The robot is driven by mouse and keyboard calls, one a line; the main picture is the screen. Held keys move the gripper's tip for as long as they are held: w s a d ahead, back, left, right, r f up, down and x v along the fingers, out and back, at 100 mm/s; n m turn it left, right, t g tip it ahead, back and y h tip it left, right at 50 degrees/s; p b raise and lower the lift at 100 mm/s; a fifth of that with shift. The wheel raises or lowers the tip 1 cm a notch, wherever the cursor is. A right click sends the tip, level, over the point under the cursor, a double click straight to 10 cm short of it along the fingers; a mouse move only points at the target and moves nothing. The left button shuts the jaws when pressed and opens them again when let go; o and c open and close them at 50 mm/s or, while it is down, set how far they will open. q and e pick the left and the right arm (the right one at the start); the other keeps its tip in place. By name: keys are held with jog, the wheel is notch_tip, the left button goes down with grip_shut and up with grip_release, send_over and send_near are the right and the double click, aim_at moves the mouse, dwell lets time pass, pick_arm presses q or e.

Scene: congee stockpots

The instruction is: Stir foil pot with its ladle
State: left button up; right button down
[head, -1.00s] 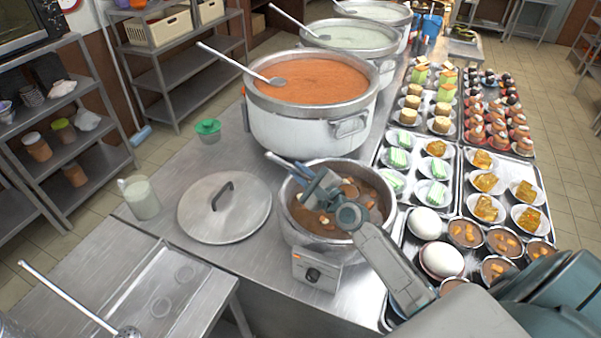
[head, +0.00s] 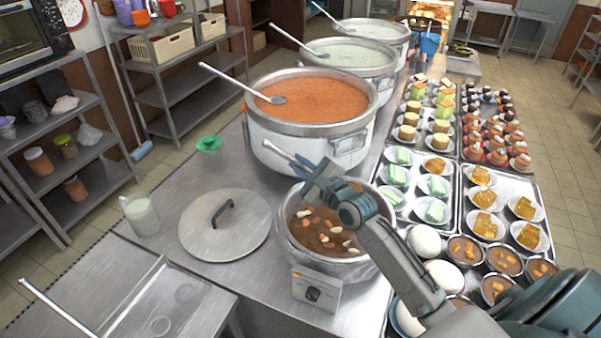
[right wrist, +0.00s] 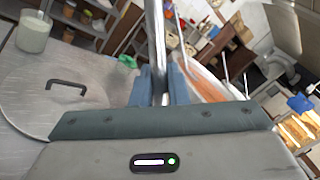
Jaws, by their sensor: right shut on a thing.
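The pot of brown stew (head: 335,262), with pale and orange chunks, stands at the counter's front; I take it for the foil pot. My right gripper (head: 303,166) is over its back rim, with my wrist above the stew. In the right wrist view, its blue fingers (right wrist: 163,88) are shut on a shiny metal handle (right wrist: 158,45), taken for the ladle. The ladle's bowl is not visible, so I cannot tell whether it is in the stew. My left gripper is not in view.
A round lid (head: 225,240) lies left of the pot. A large pot of orange soup (head: 312,100) stands behind it, with more pots beyond. Trays of desserts (head: 485,200) and white round items (head: 425,242) crowd the right. A milky jar (head: 140,216) stands at left.

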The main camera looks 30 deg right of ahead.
jog(key=shift+r, duration=0.35)
jog(key=shift+n+g, duration=0.4)
jog(key=shift+n, duration=0.7)
